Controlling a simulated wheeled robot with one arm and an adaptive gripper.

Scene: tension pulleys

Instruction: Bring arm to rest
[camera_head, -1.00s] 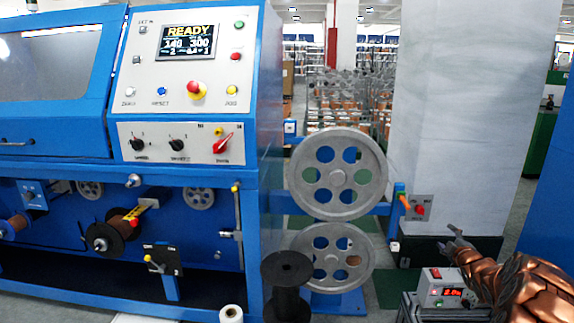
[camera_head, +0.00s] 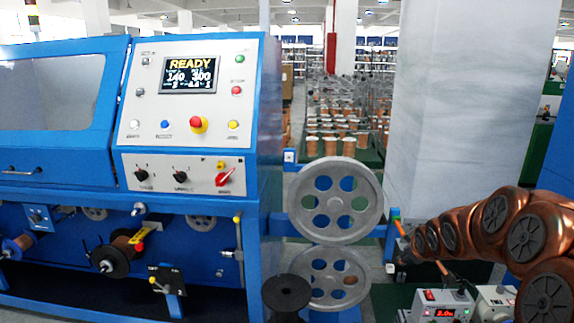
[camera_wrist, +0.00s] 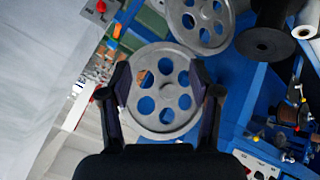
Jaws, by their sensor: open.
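My copper-coloured arm (camera_head: 490,222) reaches in from the right edge in the head view. My gripper (camera_head: 400,240) is at its left end, just right of the pulleys, and small in that view. In the wrist view my gripper (camera_wrist: 163,78) has its two dark fingers spread, with nothing held between them. The upper pulley (camera_head: 335,200) and lower pulley (camera_head: 338,278) are grey discs with round holes, one above the other. In the wrist view one pulley (camera_wrist: 152,121) appears behind the gap between the fingers, and another (camera_wrist: 205,42) lies above it.
The blue machine (camera_head: 60,190) with a READY screen (camera_head: 190,73) fills the left. A black spool (camera_head: 287,297) stands before the pulleys. A small box with a red display (camera_head: 442,305) sits below my arm. A pale pillar (camera_head: 470,100) stands behind.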

